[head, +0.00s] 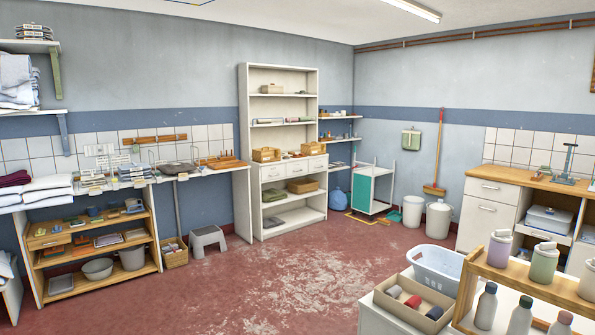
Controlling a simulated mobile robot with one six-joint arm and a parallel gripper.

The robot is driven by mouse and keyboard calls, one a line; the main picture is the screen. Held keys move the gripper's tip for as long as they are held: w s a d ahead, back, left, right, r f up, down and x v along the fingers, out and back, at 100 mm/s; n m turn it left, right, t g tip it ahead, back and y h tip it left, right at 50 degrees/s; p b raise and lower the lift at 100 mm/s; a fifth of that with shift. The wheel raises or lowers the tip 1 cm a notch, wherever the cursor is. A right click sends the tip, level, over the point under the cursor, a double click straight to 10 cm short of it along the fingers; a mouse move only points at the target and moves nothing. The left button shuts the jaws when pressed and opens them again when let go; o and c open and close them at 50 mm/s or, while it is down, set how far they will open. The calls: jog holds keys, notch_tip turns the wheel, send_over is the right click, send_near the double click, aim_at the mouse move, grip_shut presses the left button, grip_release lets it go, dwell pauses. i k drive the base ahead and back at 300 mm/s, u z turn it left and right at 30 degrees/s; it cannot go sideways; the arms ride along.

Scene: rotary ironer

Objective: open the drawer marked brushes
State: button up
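The tall white shelf unit (243,130) against the far wall has a row of drawers at mid height: a left drawer (272,172), a middle drawer (297,167) and a right drawer (318,163). They look shut. Another white drawer (492,190) with a handle sits under the wooden counter at the right, and it also looks shut. Any markings are too small to read, so I cannot tell which drawer is marked brushes. My gripper is not in view.
The red floor (270,280) is mostly clear in the middle. A grey step stool (208,238) stands left of the shelf unit. A green-and-white trolley (370,190) and white bins (439,218) stand in the far corner. A stand with bottles and a basket (437,268) fills the near right.

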aim_at(296, 167)
jog(key=u, duration=0.3)
jog(key=i, duration=5.55)
